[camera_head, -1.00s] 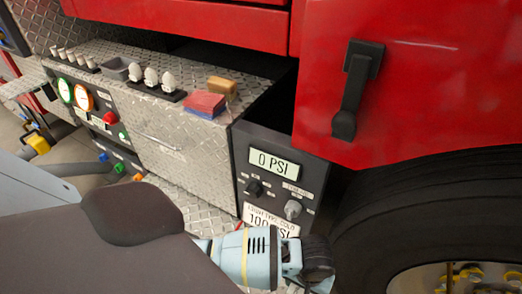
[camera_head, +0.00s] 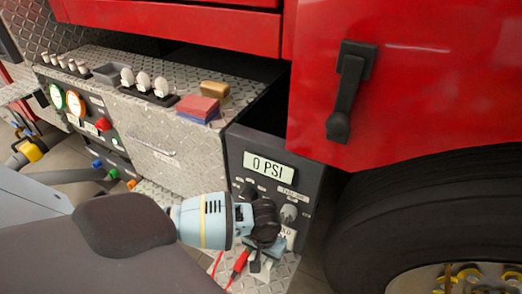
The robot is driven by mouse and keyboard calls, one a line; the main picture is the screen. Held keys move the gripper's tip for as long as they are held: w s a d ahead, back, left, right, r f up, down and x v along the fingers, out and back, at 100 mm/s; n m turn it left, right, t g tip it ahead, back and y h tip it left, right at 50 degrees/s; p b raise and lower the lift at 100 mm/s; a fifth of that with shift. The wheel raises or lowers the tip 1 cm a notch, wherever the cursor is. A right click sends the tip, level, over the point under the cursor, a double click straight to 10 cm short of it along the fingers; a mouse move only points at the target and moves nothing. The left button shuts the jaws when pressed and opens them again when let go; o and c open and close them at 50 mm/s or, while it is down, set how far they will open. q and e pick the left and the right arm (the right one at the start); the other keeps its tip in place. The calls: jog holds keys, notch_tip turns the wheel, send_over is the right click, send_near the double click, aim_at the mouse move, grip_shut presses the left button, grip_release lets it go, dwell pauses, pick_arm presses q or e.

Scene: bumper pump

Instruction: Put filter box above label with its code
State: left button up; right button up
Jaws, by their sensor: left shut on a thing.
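My left gripper (camera_head: 264,250) reaches in from the lower left, in front of the lower part of the gauge panel (camera_head: 232,155). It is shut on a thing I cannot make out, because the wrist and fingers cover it. A red and black pen-like piece (camera_head: 240,262) with a thin red wire shows just below the wrist; I cannot tell whether it is held. A white label (camera_head: 289,235) on the panel is mostly hidden behind the gripper. I cannot pick out a filter box for certain. My right gripper is not in view.
The panel has a "0 PSI" display (camera_head: 268,166) and a knob (camera_head: 288,213). A red and blue block (camera_head: 199,108) and a tan block (camera_head: 214,90) lie on the metal ledge (camera_head: 185,70). The large tyre (camera_head: 420,200) stands at right.

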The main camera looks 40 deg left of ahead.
pick_arm(q)
jog(key=shift+w+a, duration=0.1)
jog(key=shift+a, duration=0.4)
notch_tip(320, 180, down, 3)
jog(key=shift+a+f+b, duration=0.15)
jog(key=shift+b, duration=0.4)
jog(key=shift+f, duration=0.15)
jog(key=shift+f, duration=0.1)
jog(key=o, duration=1.7)
jog(key=shift+c, duration=0.2)
